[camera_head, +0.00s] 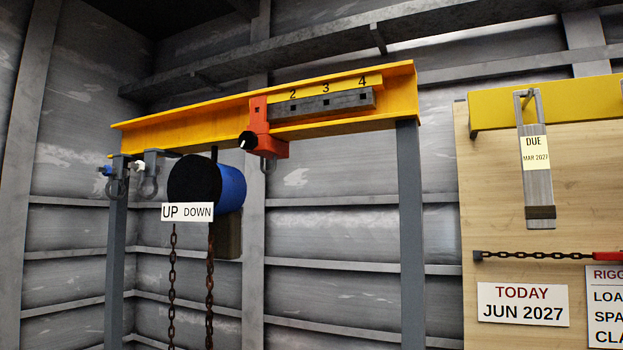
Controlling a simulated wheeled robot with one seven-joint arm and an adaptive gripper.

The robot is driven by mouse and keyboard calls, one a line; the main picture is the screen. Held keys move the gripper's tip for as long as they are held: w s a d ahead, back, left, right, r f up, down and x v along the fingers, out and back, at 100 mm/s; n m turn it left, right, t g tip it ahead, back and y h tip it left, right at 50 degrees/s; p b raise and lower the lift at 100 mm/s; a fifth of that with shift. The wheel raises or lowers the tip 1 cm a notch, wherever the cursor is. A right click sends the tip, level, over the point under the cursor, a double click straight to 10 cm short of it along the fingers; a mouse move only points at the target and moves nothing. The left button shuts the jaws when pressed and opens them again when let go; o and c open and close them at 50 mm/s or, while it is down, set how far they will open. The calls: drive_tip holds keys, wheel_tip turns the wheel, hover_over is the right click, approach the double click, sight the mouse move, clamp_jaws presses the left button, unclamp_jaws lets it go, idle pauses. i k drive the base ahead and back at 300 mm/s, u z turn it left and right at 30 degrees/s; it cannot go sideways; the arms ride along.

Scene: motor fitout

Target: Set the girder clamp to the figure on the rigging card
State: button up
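The orange-red girder clamp (262,128) sits on the yellow girder (190,118), at the left end of a grey bar (330,104). The yellow strip above the bar shows the figures 2, 3 and 4; the clamp stands left of the 2, and any figure behind it is hidden. A black knob (246,141) with a white mark is on the clamp's lower left. The rigging card (606,310) is cut off by the right edge; only "RIGG", "LOA", "SPA" and "CLA" show, and its figures are out of view. My gripper is not in view.
A blue and black hoist (230,187) with an "UP DOWN" label and chains hangs left of the clamp. Shackles (149,175) hang at the girder's left end. Grey posts (411,220) support the girder. A wooden board (500,250) holds a tagged sling and a "TODAY JUN 2027" sign.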

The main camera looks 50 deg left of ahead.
sight(269, 147)
drive_tip(key=u, duration=1.8)
drive_tip(key=k, duration=0.45)
drive_tip(key=z, duration=1.05)
drive_tip(key=i, duration=0.65)
drive_tip(key=u, duration=1.75)
